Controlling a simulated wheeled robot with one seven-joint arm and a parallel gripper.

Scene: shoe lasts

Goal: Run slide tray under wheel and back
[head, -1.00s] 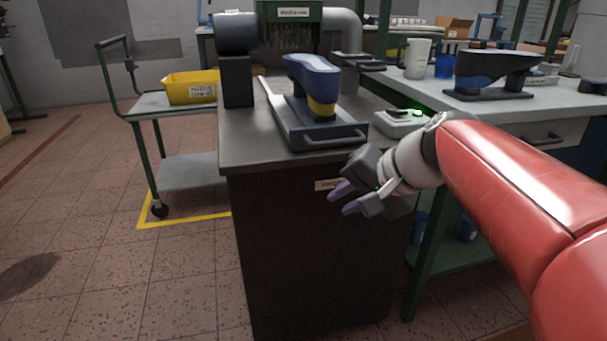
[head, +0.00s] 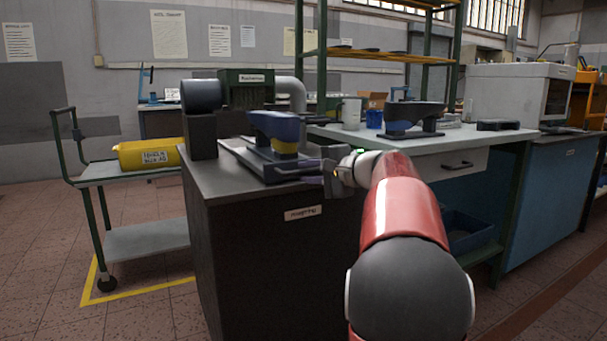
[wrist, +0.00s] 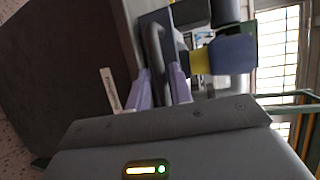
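The slide tray (head: 262,166) lies on top of a dark cabinet, with a bar handle (head: 298,171) at its front. A blue last with a yellow band (head: 275,127) stands on the tray, short of the green wheel hood (head: 247,88). The wheel itself cannot be made out clearly under the hood. My gripper (head: 333,176) is at the tray's handle end. In the wrist view, its two lavender fingers (wrist: 163,88) stand apart on either side of the dark handle (wrist: 155,45). Whether they touch it cannot be told.
The dark cabinet (head: 270,260) fills the space below the tray. A bench at right holds another last (head: 412,118), a mug (head: 351,113) and a blue cup (head: 374,118). Open floor lies at front left.

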